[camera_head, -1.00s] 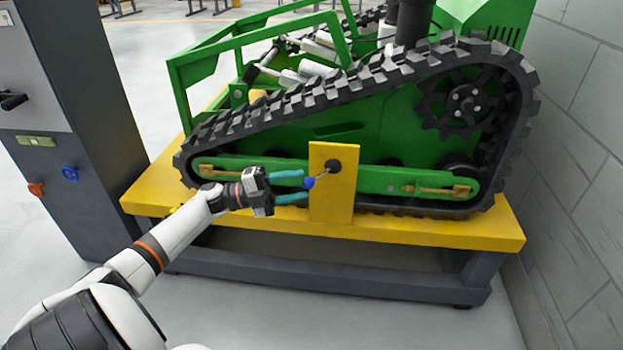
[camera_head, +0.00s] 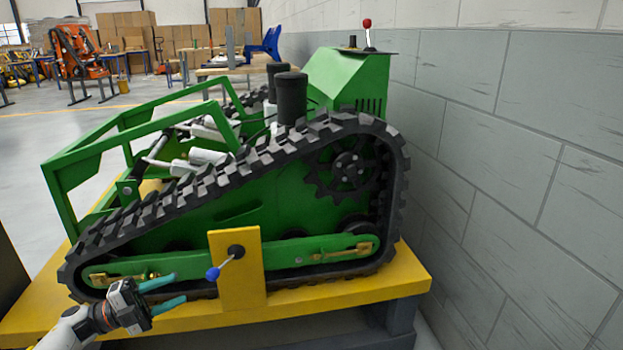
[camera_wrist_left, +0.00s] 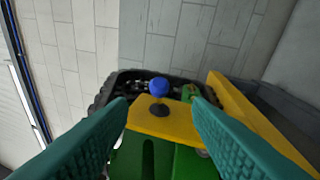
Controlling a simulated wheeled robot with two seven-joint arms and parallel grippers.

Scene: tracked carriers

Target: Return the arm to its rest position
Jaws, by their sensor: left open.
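My left gripper (camera_head: 160,291) is at the lower left of the head view, with its two teal fingers apart and nothing between them. The fingers point right, toward a yellow plate (camera_head: 238,280) on the side of the green tracked carrier (camera_head: 330,92). A lever with a blue knob (camera_head: 213,273) sticks out from that plate, a little beyond the fingertips. In the left wrist view the blue knob (camera_wrist_left: 159,87) shows ahead, between the open fingers (camera_wrist_left: 150,125) in the picture. My right gripper is in neither view.
The carrier stands on a yellow-topped bench (camera_head: 340,300). A grey block wall (camera_head: 520,160) is close on the right. A red-knobbed lever (camera_head: 367,24) stands on the carrier's rear. Boxes (camera_head: 190,32) and tables are far back. The floor at left is open.

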